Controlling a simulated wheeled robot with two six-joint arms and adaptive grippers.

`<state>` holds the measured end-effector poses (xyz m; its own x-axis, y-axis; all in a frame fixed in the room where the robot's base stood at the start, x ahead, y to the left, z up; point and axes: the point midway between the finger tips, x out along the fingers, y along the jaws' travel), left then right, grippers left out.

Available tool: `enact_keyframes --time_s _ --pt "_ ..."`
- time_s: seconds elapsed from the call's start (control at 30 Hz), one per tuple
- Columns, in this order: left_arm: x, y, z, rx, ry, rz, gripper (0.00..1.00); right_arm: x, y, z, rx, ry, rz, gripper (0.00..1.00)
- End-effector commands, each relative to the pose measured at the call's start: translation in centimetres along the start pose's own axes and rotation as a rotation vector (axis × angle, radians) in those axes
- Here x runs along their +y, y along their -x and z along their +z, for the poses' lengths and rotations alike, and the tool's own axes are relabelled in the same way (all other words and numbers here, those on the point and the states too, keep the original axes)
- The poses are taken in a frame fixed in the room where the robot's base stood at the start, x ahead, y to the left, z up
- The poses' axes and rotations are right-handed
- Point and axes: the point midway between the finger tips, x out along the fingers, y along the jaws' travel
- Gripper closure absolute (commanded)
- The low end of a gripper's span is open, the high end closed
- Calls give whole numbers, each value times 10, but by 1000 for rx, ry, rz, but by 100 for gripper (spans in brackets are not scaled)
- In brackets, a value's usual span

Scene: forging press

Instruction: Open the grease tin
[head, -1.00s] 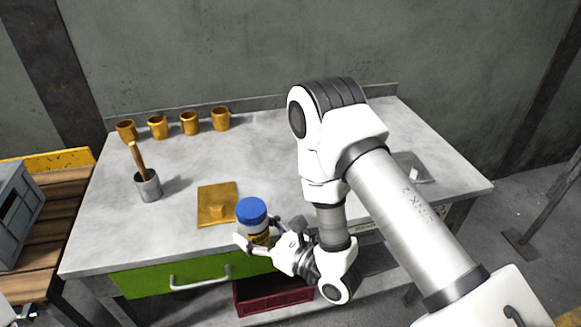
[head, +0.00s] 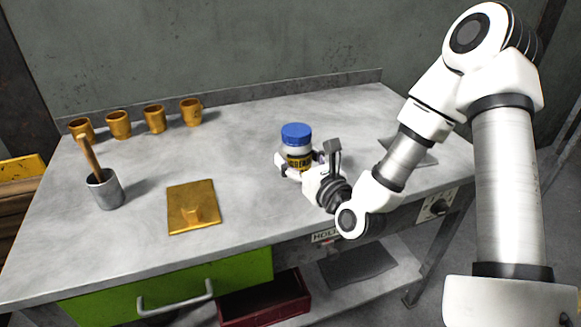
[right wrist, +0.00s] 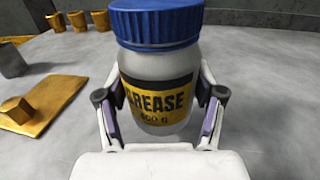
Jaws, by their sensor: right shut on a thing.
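The grease tin (head: 298,150) is a pale jar with a blue lid and a black and yellow label. It is upright over the right half of the workbench, with its lid on. My right gripper (head: 299,168) is shut around the tin's body, below the lid. In the right wrist view the tin (right wrist: 158,90) stands between the two fingers of the gripper (right wrist: 160,115), its label reading grease. I cannot tell whether its base touches the bench. My left gripper is not in view.
The grey workbench (head: 240,150) carries a brass plate with a knob (head: 192,207), a grey pot (head: 105,190) with a wooden-handled tool, and several brass cups (head: 118,124) at the back left. A green drawer (head: 180,290) is below. The bench middle is clear.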

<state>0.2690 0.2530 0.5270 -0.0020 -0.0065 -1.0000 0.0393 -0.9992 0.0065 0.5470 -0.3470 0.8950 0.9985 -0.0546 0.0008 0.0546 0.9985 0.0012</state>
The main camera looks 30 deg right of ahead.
Motion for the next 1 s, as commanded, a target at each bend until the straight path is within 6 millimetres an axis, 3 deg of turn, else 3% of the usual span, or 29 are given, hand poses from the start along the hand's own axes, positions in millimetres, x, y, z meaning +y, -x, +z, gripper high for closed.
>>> enact_keyframes --time_s 0.3,0.5,0.6,0.7,1.0 --pt "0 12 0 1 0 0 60 -33 -76 -5 -3 4 -3 100" --pt "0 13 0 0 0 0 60 -43 -100 -9 -3 4 -1 100" --pt "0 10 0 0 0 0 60 -42 -97 -32 3 3 1 100" --pt "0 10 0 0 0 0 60 -42 -97 -43 0 2 -1 100" --pt "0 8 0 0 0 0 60 -42 -97 -46 -3 1 -1 100"
